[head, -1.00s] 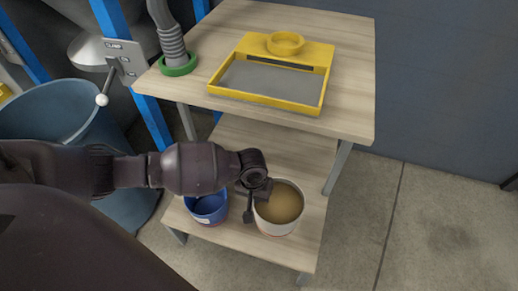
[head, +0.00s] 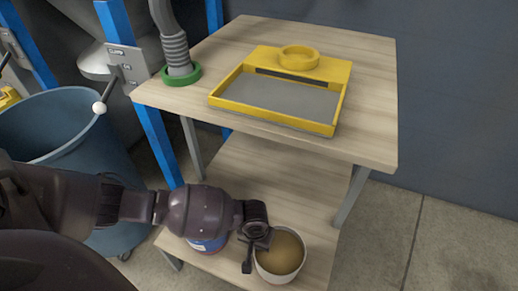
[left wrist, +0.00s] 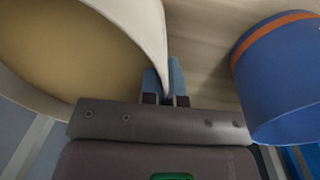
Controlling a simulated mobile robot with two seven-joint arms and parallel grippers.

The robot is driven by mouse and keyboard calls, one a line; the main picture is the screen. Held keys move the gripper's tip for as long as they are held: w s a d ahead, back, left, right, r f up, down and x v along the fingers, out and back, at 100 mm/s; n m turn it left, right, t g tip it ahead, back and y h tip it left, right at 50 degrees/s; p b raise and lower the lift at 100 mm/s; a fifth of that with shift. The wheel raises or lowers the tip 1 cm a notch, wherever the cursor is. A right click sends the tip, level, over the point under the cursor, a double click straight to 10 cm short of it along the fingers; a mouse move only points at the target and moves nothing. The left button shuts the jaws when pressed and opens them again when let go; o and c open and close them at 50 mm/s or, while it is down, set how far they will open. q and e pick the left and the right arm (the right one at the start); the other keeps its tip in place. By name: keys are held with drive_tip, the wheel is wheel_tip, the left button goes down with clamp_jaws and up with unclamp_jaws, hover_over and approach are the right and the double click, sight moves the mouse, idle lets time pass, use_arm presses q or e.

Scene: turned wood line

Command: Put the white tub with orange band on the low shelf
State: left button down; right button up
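The white tub (head: 302,270) shows at the low shelf's front right, roughly upright, with a tan inside. In the left wrist view its pale wall (left wrist: 150,28) runs down between my left gripper's fingers (left wrist: 165,82). My left gripper (head: 257,253) is shut on the tub's wall at its left side. No orange band shows on this tub from here. The low shelf (head: 262,170) is pale wood, under a tabletop. I cannot tell whether the tub's base touches it. My right gripper is in neither view.
A blue tub (head: 207,246) stands close to the left, partly behind my arm; its orange band shows in the left wrist view (left wrist: 275,30). The tabletop (head: 375,110) above carries a yellow tray (head: 270,123). A big blue bin (head: 50,125) stands left. Bare shelf lies behind the tubs.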

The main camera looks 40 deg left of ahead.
use_arm(q)
drive_tip(key=shift+w, duration=0.1)
drive_tip(key=c, duration=1.7)
unclamp_jaws()
drive_tip(key=shift+f, duration=0.1)
drive_tip(key=shift+c, duration=0.2)
drive_tip(key=o, duration=0.4)
drive_tip(key=r+p, duration=0.1)
drive_tip(key=r, duration=0.3)
drive_tip(key=r+p, duration=0.2)
drive_tip(key=r, duration=0.2)
drive_tip(key=r+p, duration=0.2)
drive_tip(key=r, duration=0.2)
drive_tip(key=shift+s+a+r, duration=0.2)
drive_tip(key=shift+a, duration=0.15)
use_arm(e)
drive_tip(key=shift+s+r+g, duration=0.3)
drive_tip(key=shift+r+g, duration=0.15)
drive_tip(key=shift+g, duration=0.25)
